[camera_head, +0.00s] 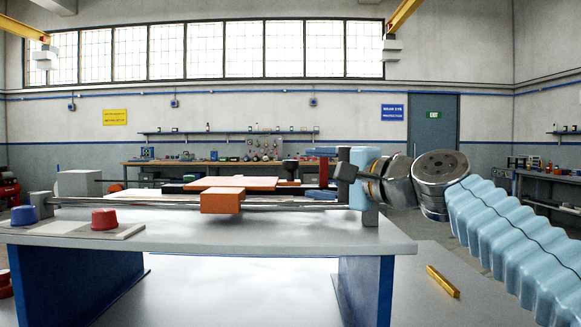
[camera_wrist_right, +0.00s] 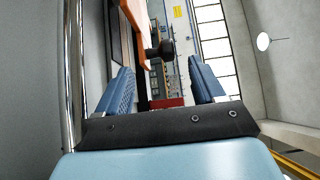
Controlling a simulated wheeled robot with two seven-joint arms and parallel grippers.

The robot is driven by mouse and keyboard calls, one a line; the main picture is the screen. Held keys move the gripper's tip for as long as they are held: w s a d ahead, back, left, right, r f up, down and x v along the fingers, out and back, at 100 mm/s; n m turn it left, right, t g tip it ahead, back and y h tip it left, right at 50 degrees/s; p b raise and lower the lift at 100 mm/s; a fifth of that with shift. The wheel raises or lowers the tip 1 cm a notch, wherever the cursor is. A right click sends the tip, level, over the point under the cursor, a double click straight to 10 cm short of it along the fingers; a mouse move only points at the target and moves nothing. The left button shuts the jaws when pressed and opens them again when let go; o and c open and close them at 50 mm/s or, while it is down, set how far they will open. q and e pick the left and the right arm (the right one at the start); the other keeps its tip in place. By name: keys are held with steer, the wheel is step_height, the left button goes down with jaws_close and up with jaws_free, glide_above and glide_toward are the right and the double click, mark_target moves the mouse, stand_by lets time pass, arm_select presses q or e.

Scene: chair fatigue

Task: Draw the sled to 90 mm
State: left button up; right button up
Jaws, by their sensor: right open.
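The sled, an orange block (camera_head: 222,201) with a flat orange plate (camera_head: 230,183) above it, sits on the shiny rails (camera_head: 150,200) of the bench rig. A black knob (camera_head: 290,164) stands to its right; in the right wrist view the knob (camera_wrist_right: 160,48) shows beside an orange part (camera_wrist_right: 133,25). My right gripper (camera_head: 315,176) points left at the rig's right end. In the right wrist view its blue fingers (camera_wrist_right: 163,82) are apart, with the knob ahead between them and no contact visible. My left gripper is not in view. No scale reading is legible.
A red cap (camera_head: 104,219) and a blue cap (camera_head: 24,215) stand on a plate at the bench's left. A yellow bar (camera_head: 442,281) lies on a lower surface at right.

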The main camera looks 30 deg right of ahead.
mark_target(296, 171)
steer(key=p+x, duration=0.1)
steer(key=x, duration=0.6)
steer(key=shift+w+a+p, duration=0.1)
steer(key=shift+w+p, duration=0.1)
steer(key=shift+p, duration=0.1)
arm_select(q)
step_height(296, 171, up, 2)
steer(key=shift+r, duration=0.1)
